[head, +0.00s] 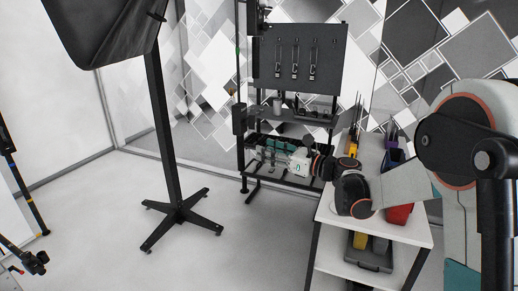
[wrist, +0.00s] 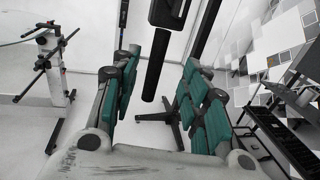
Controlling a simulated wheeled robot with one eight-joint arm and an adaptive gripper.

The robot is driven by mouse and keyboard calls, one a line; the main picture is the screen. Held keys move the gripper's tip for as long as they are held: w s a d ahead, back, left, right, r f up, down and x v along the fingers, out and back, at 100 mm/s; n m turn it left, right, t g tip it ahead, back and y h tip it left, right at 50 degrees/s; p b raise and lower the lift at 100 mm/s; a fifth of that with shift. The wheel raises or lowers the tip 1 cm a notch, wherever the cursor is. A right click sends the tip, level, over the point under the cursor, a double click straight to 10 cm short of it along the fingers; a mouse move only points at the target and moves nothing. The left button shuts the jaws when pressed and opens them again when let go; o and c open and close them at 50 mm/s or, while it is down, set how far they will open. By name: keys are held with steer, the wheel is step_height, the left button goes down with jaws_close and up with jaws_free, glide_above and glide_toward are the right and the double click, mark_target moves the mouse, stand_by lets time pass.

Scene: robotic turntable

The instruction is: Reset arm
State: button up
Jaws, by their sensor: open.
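My gripper (head: 263,153) is at the centre of the head view, at the end of my arm, which reaches in from the right. Its green-padded fingers point left and stand apart, with nothing seen between them. In the wrist view, my gripper (wrist: 157,105) shows both fingers wide apart, with only floor and a distant stand behind the gap.
A black rack (head: 299,57) with hanging tools stands behind my gripper. A white table (head: 335,222) with a red bin (head: 399,215) lies below my arm. A black floor stand (head: 167,130) is to the left. The floor between is clear.

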steer(key=shift+s+d, duration=0.2)
steer(key=shift+d, duration=0.05)
steer(key=s+d+f+n+g+h+b, duration=0.1)
steer(key=s+d+n+h, duration=0.15)
steer(key=s+n, duration=0.5)
steer(key=s+d+f+n+g+h+b, duration=0.15)
steer(key=s+n+h, duration=0.25)
steer(key=s, duration=0.7)
steer(key=s+d+f+n+h+b, duration=0.1)
steer(key=s+d+f+n+h, duration=0.3)
steer(key=s, duration=0.6)
steer(key=s+d+f+n+h+b, duration=0.1)
steer(key=s+d+f+n+h, duration=0.3)
steer(key=s+d+n, duration=0.5)
step_height(320, 180, down, 2)
steer(key=shift+s+f+b, duration=0.25)
steer(key=shift+s+b, duration=0.15)
steer(key=shift+s, duration=0.45)
steer(key=shift+h, duration=0.25)
steer(key=shift+c, duration=0.5)
